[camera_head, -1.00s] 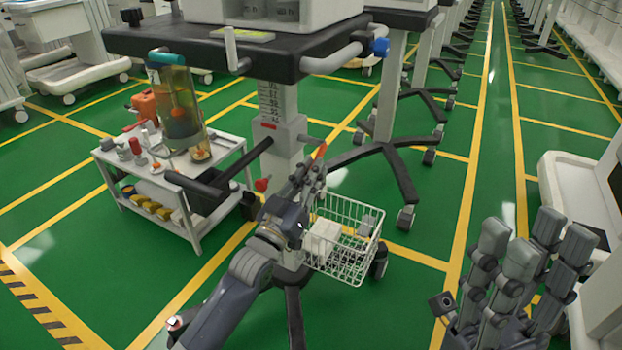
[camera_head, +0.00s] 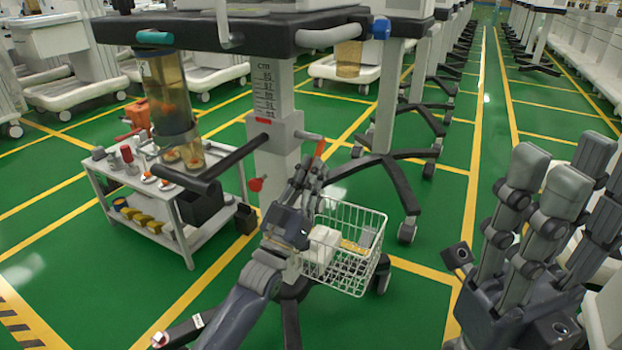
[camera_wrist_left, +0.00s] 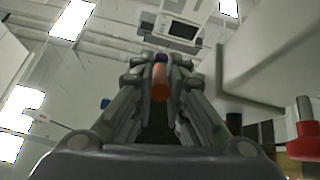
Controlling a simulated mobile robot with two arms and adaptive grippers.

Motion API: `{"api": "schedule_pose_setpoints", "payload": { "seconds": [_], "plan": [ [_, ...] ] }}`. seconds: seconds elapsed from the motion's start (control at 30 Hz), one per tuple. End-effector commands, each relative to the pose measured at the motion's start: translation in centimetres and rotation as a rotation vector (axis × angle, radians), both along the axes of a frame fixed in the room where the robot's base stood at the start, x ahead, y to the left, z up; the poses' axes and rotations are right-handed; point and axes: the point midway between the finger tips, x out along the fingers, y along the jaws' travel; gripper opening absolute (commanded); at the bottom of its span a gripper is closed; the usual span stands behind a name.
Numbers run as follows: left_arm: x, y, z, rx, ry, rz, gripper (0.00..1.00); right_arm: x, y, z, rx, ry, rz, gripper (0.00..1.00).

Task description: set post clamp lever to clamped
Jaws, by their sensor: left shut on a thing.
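The post (camera_head: 265,90) is a pale column with a printed scale, under a dark-edged cart top. A grey clamp collar (camera_head: 276,132) sits around it. An orange-tipped lever (camera_head: 320,147) stands beside the collar on its right. My left gripper (camera_head: 312,172) is shut on this lever, and the orange tip sticks up above the fingers. In the left wrist view the orange tip (camera_wrist_left: 160,82) shows between the fingers (camera_wrist_left: 160,100). The fingers hide the lower lever. My right gripper (camera_head: 565,180) is at the lower right, with its fingers apart and empty.
A red knob (camera_head: 256,184) is on the post's left, also seen in the left wrist view (camera_wrist_left: 303,140). A white wire basket (camera_head: 350,270) hangs close right of my left gripper. A small white trolley (camera_head: 180,237) stands left.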

Motion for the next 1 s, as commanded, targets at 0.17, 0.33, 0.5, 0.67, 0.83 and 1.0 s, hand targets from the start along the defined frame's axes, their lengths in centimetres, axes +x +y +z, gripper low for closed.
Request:
{"api": "schedule_pose_setpoints", "payload": {
  "seconds": [0.17, 0.33, 0.5, 0.67, 0.83, 1.0],
  "plan": [
    [0.04, 0.01, -0.03, -0.003, -0.006, 0.000, 0.00, -0.03, 0.03, 0.11, 0.000, -0.005, -0.001, 0.38],
    [0.03, 0.00, -0.01, -0.002, -0.007, 0.001, 0.00, -0.03, 0.03, 0.14, 0.000, -0.005, -0.001, 0.38],
    [0.04, 0.01, -0.01, -0.002, -0.006, 0.001, 0.24, -0.04, 0.04, 0.13, -0.001, -0.006, -0.001, 0.38],
    [0.03, 0.00, -0.01, -0.002, -0.006, 0.001, 0.33, -0.04, 0.04, 0.13, -0.001, -0.006, 0.000, 0.38],
    [0.03, 0.00, -0.02, -0.002, -0.006, 0.001, 0.33, -0.05, 0.03, 0.12, 0.000, -0.005, 0.000, 0.38],
    [-0.61, 0.34, -0.65, -0.001, -0.004, 0.000, 0.33, -0.01, -0.01, 0.08, 0.001, -0.005, -0.001, 0.38]
  ]
}}
